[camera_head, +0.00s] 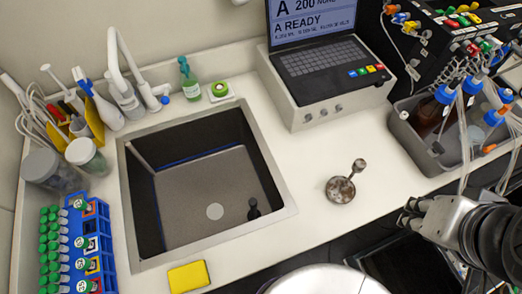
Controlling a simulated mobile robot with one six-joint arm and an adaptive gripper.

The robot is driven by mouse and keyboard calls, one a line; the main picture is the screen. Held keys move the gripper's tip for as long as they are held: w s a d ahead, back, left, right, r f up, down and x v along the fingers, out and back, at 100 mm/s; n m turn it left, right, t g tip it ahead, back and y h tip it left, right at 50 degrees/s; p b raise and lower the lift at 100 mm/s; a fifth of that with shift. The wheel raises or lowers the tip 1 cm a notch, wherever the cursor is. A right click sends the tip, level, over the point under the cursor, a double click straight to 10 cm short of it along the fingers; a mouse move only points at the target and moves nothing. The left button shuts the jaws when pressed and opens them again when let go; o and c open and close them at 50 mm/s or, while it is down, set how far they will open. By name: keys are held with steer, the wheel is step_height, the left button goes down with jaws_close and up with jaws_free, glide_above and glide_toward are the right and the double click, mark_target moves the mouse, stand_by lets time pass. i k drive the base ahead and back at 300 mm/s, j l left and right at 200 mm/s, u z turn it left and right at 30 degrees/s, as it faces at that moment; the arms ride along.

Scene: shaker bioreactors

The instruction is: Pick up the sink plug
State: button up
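A round metal piece with an upright knobbed stem (341,190) looks like the sink plug. It sits on the white counter, to the right of the sink (285,213). A small black stopper-like piece (253,211) stands inside the sink at its front right; I cannot tell exactly what it is. The pale round drain (214,211) shows in the sink floor. My gripper (406,212) is at the right, lower right of the metal piece and apart from it. Its fingers are small and partly overlapped, so I cannot tell whether they are open.
A laptop-like console (318,72) stands behind the metal piece. A grey tub (416,143) with bottles and tubing is at the right. A yellow sponge (188,277) lies in front of the sink; a blue tube rack (104,250) stands left. The counter around the metal piece is clear.

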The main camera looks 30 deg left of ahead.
mark_target(253, 213)
steer(key=u, duration=1.8)
steer(key=j+z, duration=0.6)
steer(key=k+j+z, duration=0.25)
steer(key=j+z, duration=0.25)
steer(key=k+j, duration=0.05)
steer(key=j, duration=0.05)
